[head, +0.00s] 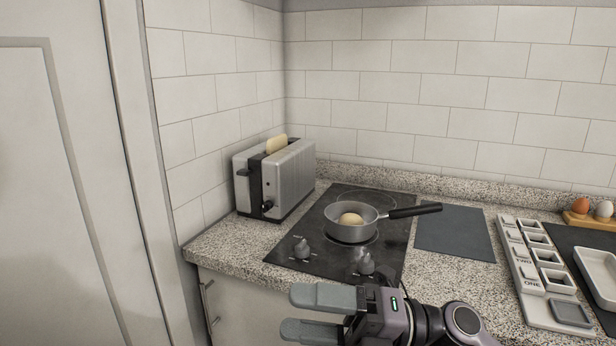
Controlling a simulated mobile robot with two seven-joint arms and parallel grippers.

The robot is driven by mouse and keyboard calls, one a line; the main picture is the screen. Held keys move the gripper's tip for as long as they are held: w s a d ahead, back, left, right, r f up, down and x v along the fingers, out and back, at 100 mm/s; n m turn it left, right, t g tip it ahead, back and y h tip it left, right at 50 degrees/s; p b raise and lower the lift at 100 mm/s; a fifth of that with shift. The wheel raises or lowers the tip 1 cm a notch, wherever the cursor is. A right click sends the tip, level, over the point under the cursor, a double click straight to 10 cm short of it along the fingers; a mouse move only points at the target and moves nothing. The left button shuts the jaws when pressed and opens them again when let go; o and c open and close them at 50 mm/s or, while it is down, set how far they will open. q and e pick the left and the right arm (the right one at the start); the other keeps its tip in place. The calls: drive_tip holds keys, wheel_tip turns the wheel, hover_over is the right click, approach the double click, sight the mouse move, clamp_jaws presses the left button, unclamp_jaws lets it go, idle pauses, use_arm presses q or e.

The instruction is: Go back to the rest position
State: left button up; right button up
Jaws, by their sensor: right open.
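My right gripper (318,313) is in front of the counter at the bottom centre, its two grey fingers pointing left. The fingers are apart with nothing between them. My left gripper is not in view. A small grey pan (346,231) with a black handle stands on the black cooktop (312,262), its handle pointing right. A pale round object, like an egg or potato, (350,219) lies in the pan.
A steel toaster (297,178) with a slice of bread (277,143) sticking out stands at the back left. A dark mat (455,233) lies right of the cooktop. A white compartment tray (520,262) and eggs on a wooden holder (590,219) are at the right.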

drive_tip(key=w+d+f+m+t+h+p, duration=0.1)
drive_tip(key=d+f+m+t+h, duration=0.7)
drive_tip(key=m, duration=0.6)
drive_tip(key=w+d+f+m+t+h+p, duration=0.15)
drive_tip(key=d+f+m+t+h, duration=0.45)
drive_tip(key=m+t, duration=0.6)
use_arm(q)
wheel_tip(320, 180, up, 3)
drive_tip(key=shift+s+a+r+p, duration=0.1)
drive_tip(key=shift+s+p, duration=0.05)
drive_tip(key=shift+p, duration=0.25)
use_arm(e)
drive_tip(key=s+d+f+m+g+h, duration=0.2)
drive_tip(key=s+d+f+m+g, duration=0.1)
drive_tip(key=s+f, duration=0.4)
drive_tip(key=s+d+f+m+g+h, duration=0.2)
drive_tip(key=s+f+m+g, duration=0.4)
drive_tip(key=f, duration=0.5)
drive_tip(key=shift+s+d+f+m+g, duration=0.35)
drive_tip(key=shift+s+d+m, duration=0.25)
drive_tip(key=shift+s+m, duration=0.4)
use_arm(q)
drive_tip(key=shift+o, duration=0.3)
